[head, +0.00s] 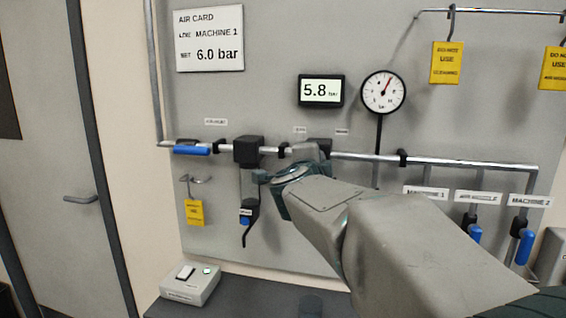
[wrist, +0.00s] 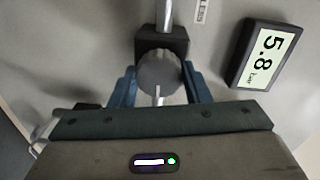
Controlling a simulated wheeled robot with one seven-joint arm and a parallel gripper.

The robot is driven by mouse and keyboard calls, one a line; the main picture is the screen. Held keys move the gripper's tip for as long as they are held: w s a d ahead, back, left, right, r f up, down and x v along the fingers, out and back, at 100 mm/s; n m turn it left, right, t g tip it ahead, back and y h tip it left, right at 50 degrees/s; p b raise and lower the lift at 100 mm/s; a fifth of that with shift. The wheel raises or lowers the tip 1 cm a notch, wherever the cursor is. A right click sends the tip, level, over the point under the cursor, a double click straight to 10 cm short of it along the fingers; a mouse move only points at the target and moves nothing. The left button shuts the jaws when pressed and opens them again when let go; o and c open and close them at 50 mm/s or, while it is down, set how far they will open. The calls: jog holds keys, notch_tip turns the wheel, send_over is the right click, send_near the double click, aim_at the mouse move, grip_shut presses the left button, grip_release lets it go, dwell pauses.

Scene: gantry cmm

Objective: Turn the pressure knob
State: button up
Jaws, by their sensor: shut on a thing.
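The pressure knob (wrist: 158,72) is a round grey knob on a black regulator block (wrist: 162,40) in the pipe. My gripper (wrist: 158,88) is shut on the knob, one blue-grey finger on each side. In the head view the knob (head: 306,151) is partly hidden by my gripper (head: 285,176) and wrist. The display (head: 321,90) reads 5.8 bar, and it also shows sideways in the wrist view (wrist: 266,55). The dial gauge (head: 383,92) has a red needle pointing up and slightly right. The air card (head: 209,38) reads Machine 1, set 6.0 bar.
A horizontal pipe (head: 450,163) crosses the grey panel. A blue-handled valve (head: 192,149) and black filter block (head: 248,151) sit left of my gripper. Yellow tags (head: 447,62) hang at upper right. Blue-handled valves (head: 524,245) hang at lower right. A switch box (head: 190,284) stands below.

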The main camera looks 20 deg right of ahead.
jog(key=shift+f, duration=0.1)
jog(key=o, duration=1)
jog(key=p+v, duration=0.1)
jog(key=v, duration=1.3)
jog(key=shift+w, duration=0.1)
